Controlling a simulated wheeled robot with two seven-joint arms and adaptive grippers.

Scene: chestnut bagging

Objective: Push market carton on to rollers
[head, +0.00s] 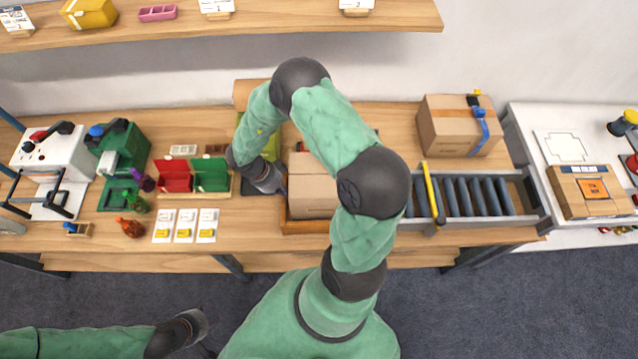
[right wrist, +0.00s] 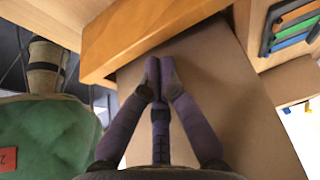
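The market carton (head: 313,190) is a closed brown box in a wooden-edged tray (head: 300,227), left of the rollers (head: 478,196). My arm hides part of its right side. My right gripper (head: 281,189) is at the carton's left side. In the right wrist view the fingertips (right wrist: 160,68) are together with nothing between them, close against the brown carton (right wrist: 235,115); contact cannot be told for sure. A wooden rail (right wrist: 150,38) runs just past the fingertips. My left gripper (head: 198,325) is low at the left, off the table; its fingers are unclear.
A yellow bar (head: 432,192) stands at the left end of the rollers. Another carton (head: 460,127) with blue tape stands behind the rollers. Red (head: 174,177) and green (head: 211,176) bins and white cards (head: 185,226) lie left of the tray. A white table (head: 570,130) adjoins at right.

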